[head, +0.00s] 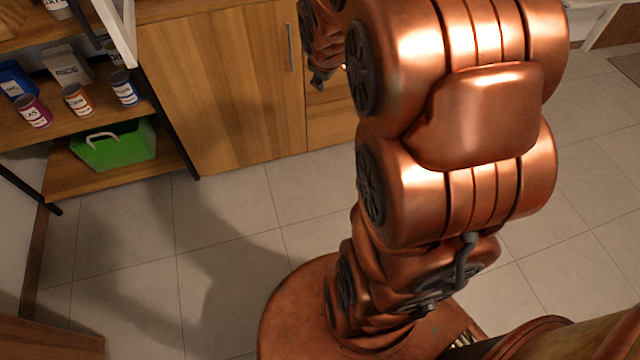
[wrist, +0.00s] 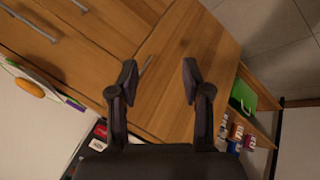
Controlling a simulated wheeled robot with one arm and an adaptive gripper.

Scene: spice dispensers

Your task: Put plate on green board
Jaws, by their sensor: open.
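My gripper (wrist: 159,74) is open and empty in the wrist view, its two dark fingers apart in front of a wooden cabinet front. No plate can be made out in either view. No green board can be made out for certain. At the left of the wrist view, an orange oval thing (wrist: 28,88) lies on a pale surface, beside a thin green edge. What these are is too small to tell. In the head view my copper arm fills the middle and hides much behind it.
A wooden cabinet (head: 220,85) stands behind my arm. Left of it, a shelf (head: 70,180) holds several cans, a rice package (head: 68,66) and a green bin (head: 113,146). The bin also shows in the wrist view (wrist: 243,97). The tiled floor (head: 140,250) at left is clear.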

